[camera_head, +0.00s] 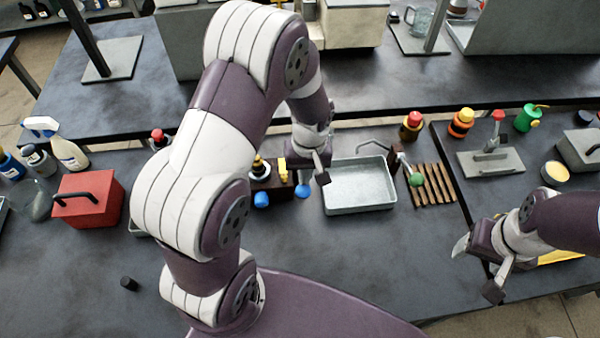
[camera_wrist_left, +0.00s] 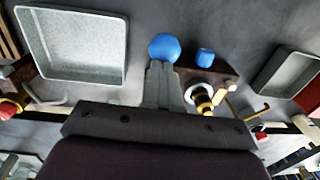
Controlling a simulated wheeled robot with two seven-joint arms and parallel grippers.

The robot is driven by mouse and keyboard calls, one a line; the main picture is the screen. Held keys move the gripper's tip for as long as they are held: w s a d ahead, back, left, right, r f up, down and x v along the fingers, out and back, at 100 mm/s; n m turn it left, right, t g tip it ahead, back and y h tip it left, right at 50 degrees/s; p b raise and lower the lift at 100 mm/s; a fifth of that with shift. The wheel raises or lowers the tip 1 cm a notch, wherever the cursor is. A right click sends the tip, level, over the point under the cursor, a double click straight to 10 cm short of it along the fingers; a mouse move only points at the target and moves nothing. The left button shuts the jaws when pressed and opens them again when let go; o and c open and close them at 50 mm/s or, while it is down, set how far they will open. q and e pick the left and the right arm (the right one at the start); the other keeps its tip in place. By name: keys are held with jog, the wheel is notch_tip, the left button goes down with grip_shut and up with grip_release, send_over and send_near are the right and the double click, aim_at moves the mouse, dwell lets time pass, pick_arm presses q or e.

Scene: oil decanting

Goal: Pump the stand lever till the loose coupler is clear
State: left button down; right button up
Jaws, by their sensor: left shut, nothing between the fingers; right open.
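A dark brown stand block (camera_head: 274,188) sits left of the metal tray in the head view; it also shows in the wrist view (camera_wrist_left: 228,72). A blue ball knob (camera_head: 303,191), possibly the lever's end, is at its right side. A short blue cylinder (camera_head: 262,199), possibly the coupler, is at its front. My left gripper (camera_head: 322,178) is shut and empty. In the left wrist view its fingertips (camera_wrist_left: 160,66) reach the lower edge of the blue ball (camera_wrist_left: 164,46); I cannot tell whether they touch. My right gripper (camera_head: 477,268) is open and empty at the right.
A grey metal tray (camera_head: 358,208) lies close right of the stand. Beyond it are a green ball knob (camera_head: 417,180) and wooden slats (camera_head: 433,188). A red box (camera_head: 90,200) stands at left. The bench front centre is clear.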

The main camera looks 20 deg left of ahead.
aim_at(307, 189)
pick_arm(q)
jog(key=shift+s+d+f, duration=0.15)
jog(key=shift+s+f, duration=0.25)
jog(key=shift+f, duration=0.1)
jog(key=shift+s+d+f+b, duration=0.15)
jog(key=shift+s+f+b, duration=0.1)
jog(key=shift+b, duration=0.1)
jog(key=shift+d+f+b, duration=0.15)
jog(key=shift+f+b, duration=0.2)
jog(key=shift+f, duration=0.35)
jog(key=shift+s+d+f+b, duration=0.15)
jog(key=shift+s+f+b, duration=0.2)
jog(key=shift+f, duration=0.3)
